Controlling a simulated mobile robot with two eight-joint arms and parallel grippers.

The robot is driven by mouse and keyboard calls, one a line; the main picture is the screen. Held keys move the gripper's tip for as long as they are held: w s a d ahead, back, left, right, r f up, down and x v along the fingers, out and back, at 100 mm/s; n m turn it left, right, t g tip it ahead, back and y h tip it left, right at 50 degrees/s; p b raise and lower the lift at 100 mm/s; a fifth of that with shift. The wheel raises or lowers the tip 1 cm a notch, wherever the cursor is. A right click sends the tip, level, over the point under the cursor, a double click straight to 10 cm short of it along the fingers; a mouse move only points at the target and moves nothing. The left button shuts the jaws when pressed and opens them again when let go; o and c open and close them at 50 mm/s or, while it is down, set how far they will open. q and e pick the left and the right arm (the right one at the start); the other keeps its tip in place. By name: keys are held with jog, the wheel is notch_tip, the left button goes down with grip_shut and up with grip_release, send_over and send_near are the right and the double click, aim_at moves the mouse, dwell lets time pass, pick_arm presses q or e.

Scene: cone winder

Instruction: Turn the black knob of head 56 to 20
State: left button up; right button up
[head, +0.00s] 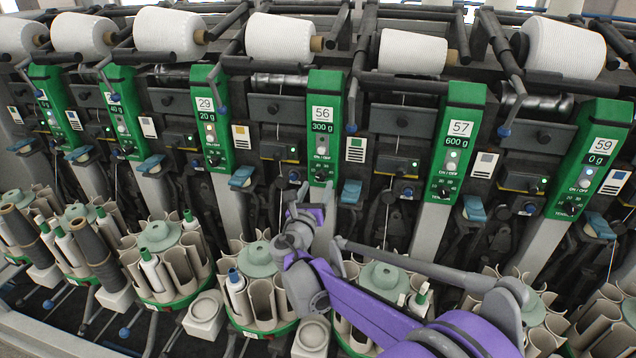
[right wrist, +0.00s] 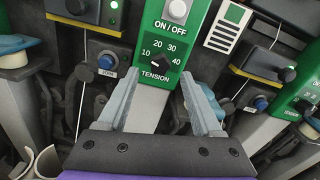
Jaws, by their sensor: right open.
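The green panel of head 56 (head: 323,108) stands in the middle of the head view and reads 56 and 300 g. Its black knob (head: 320,177) is low on the panel, just above my right gripper (head: 309,198). In the right wrist view the black knob (right wrist: 158,62) sits inside a TENSION scale marked 10, 20, 30 and 40; its exact pointer setting is too small to read surely. My right gripper (right wrist: 164,90) is open and empty. Its two fingers stand below the knob, one to each side, apart from it. My left gripper is not in view.
Similar green panels stand on either side, such as head 29 (head: 208,117) and head 57 (head: 459,140). White yarn cones (head: 279,38) lie above. Round bobbin magazines (head: 258,285) stand below, near my right arm. A blue button (right wrist: 262,103) is right of the fingers.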

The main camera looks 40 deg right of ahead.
aim_at(320, 179)
jog(key=shift+x, duration=1.6)
jog(key=shift+c, duration=0.2)
grip_shut()
